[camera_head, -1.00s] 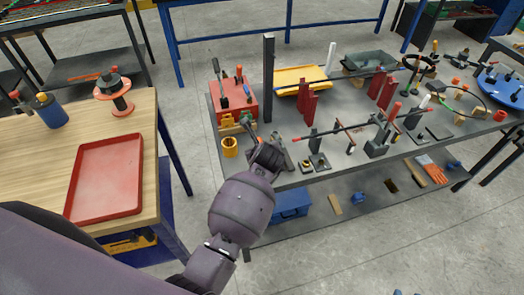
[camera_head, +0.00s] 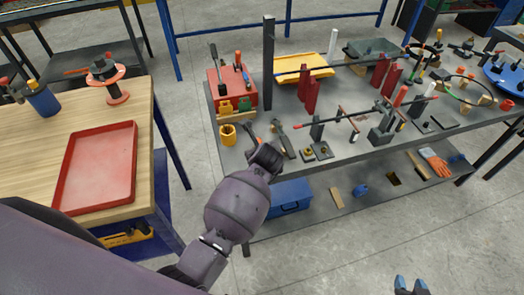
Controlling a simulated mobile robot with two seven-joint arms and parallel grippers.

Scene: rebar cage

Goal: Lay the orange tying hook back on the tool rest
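My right gripper (camera_head: 411,284) shows only as two blue-grey fingertips at the bottom edge, apart, with nothing visible between them, over the bare floor. My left arm comes in from the lower left. Its dark end (camera_head: 266,157) is over the front edge of the grey workbench (camera_head: 232,160); its fingers cannot be made out. Just beyond it, a tool with an orange-red part (camera_head: 249,129) lies on the bench, beside a grey tool (camera_head: 284,138). I cannot tell whether the orange-red one is the tying hook. The tool rest cannot be picked out for certain.
A red box with tools (camera_head: 222,91) and a yellow cup (camera_head: 228,135) stand at the bench's left end. A thin bar on stands (camera_head: 350,116) crosses the bench. A blue case (camera_head: 289,198) is on the lower shelf. A red tray (camera_head: 98,165) lies on the wooden table.

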